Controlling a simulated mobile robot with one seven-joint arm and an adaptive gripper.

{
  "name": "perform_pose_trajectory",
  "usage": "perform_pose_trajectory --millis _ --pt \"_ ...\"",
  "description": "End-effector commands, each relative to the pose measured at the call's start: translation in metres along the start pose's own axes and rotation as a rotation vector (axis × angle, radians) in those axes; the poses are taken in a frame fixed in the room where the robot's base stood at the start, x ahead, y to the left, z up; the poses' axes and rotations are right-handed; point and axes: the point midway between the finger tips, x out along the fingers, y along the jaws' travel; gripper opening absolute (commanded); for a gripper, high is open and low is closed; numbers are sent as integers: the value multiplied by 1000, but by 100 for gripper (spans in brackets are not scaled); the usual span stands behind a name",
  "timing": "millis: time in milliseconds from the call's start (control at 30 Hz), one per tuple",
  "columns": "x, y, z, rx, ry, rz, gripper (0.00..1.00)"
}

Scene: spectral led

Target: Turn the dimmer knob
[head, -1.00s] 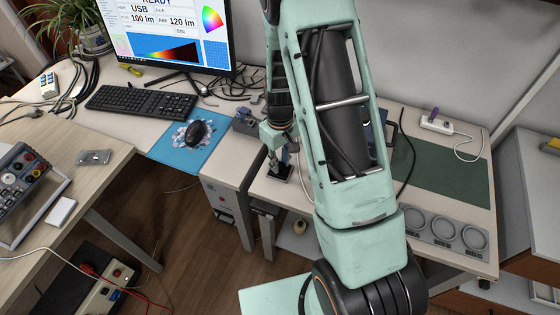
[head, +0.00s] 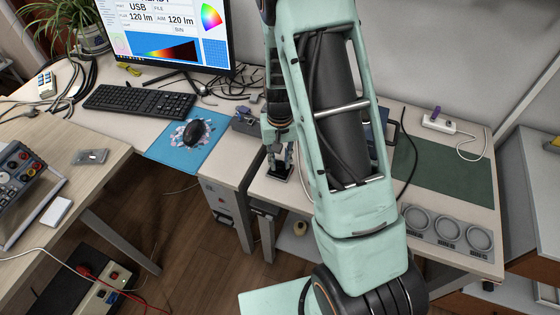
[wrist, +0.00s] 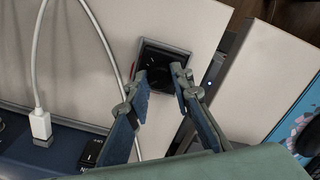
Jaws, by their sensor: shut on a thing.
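The dimmer knob is black and sits in a small square black housing (wrist: 150,49) on the light desk top in the wrist view. My gripper (wrist: 160,72) points at it, with a fingertip on either side of the dark knob, shut on it. The fingers hide part of the knob. In the head view, my gripper (head: 278,157) stands over the black dimmer base (head: 277,175) near the desk's front edge. The monitor (head: 165,30) reads 120 lm, with an aim of 120 lm.
A white cable (wrist: 105,45) runs beside the dimmer to a dark blue box. A keyboard (head: 138,101) and a mouse (head: 194,131) on a blue mat lie to the left. A green mat (head: 440,170) and round holders (head: 448,228) are at right.

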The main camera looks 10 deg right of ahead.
Motion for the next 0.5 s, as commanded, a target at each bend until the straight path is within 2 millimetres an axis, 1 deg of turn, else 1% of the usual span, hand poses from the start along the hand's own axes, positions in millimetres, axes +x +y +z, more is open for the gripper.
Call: perform_pose_trajectory --millis 200,500 --pt "0 0 0 37 2 0 0" --pt "0 0 -1 40 2 0 0"
